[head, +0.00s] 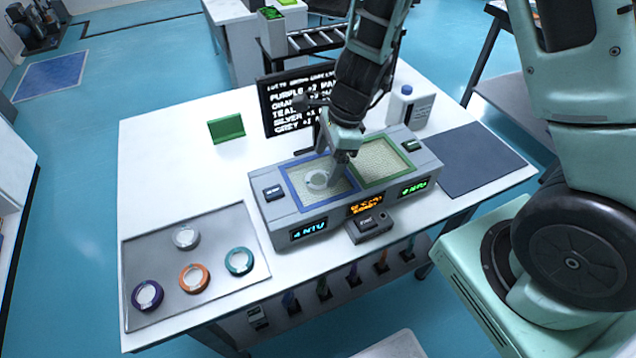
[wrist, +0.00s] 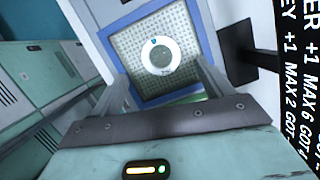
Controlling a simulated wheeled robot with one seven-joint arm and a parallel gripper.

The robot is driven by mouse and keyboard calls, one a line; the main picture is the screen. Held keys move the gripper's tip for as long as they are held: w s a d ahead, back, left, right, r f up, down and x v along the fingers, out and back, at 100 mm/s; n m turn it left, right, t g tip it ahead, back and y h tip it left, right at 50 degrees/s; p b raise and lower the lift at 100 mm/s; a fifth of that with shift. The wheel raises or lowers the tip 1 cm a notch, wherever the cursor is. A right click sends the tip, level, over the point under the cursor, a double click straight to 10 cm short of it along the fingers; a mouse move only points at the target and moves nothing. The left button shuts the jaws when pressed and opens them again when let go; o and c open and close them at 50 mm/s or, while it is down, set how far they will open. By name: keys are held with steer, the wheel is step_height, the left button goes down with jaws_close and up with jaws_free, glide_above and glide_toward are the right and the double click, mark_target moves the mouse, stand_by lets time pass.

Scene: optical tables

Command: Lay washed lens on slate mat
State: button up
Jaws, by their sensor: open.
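A pale ring-shaped lens (head: 317,180) lies in the blue-framed basin (head: 290,187) of the grey wash station. In the wrist view the lens (wrist: 160,56) is white-rimmed with a small dark mark, on a perforated floor. My gripper (head: 340,162) is over this basin, close to the lens; in the wrist view its fingers (wrist: 162,80) are apart, with nothing between them. The green-framed basin (head: 383,163) beside it looks empty. The dark slate mat (head: 478,158) lies bare on the right of the white table.
A grey tray (head: 215,275) at left holds silver, purple, orange and teal ringed lenses. A black text board (head: 290,100), a green block (head: 226,129) and a white bottle (head: 410,106) stand behind. A small button box (head: 369,226) sits in front of the station.

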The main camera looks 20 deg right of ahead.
mark_target(318, 179)
steer(key=b+x, duration=0.1)
steer(key=x, duration=0.4)
steer(key=shift+w+a+f, duration=0.1)
steer(key=c, duration=1.2)
steer(key=shift+o, duration=0.2)
